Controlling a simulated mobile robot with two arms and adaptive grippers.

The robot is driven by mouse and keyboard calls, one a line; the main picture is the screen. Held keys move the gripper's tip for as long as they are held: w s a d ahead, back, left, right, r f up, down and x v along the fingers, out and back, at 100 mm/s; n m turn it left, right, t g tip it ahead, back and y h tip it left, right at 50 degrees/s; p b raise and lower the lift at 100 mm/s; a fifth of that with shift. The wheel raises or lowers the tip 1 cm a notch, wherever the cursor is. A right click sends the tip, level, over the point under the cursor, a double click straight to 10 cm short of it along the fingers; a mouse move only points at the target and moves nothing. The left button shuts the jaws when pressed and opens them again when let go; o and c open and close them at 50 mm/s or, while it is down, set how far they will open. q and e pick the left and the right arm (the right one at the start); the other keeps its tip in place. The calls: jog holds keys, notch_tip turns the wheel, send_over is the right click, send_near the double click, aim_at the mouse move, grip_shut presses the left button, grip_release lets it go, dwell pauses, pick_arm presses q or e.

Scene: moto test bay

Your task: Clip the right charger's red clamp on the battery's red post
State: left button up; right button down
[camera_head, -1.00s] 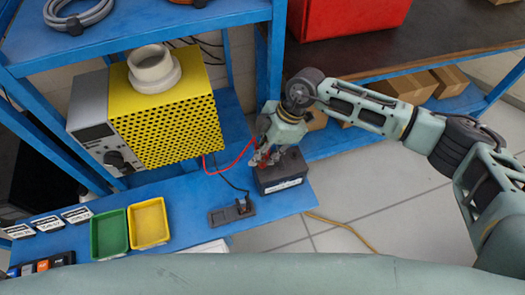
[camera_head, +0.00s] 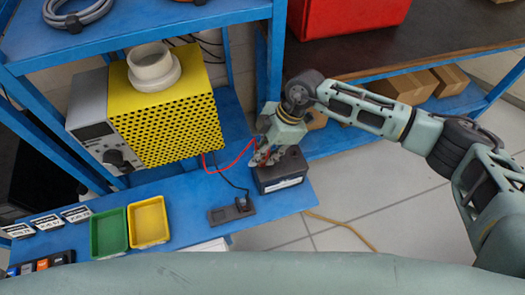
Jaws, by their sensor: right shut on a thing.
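My right gripper (camera_head: 264,159) comes in from the right, points down at the black battery (camera_head: 283,175) and is shut on the red clamp. Only a little red of the clamp shows between the fingers. The clamp is at the battery's top left; the fingers hide the red post, so I cannot tell whether the jaws are around it. The red cable (camera_head: 236,160) runs from the clamp to the yellow charger (camera_head: 170,115) with a grey front. My left gripper is not in view.
A black cable leads to a dark holder (camera_head: 232,212) left of the battery. A green tray (camera_head: 109,233) and a yellow tray (camera_head: 148,223) sit on the blue shelf (camera_head: 185,190). A red box (camera_head: 350,15) stands on the dark bench behind my right arm.

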jog(key=shift+f, duration=0.1)
jog(key=c, duration=1.5)
grip_release()
jog(key=shift+c, duration=0.2)
jog(key=v, duration=1.2)
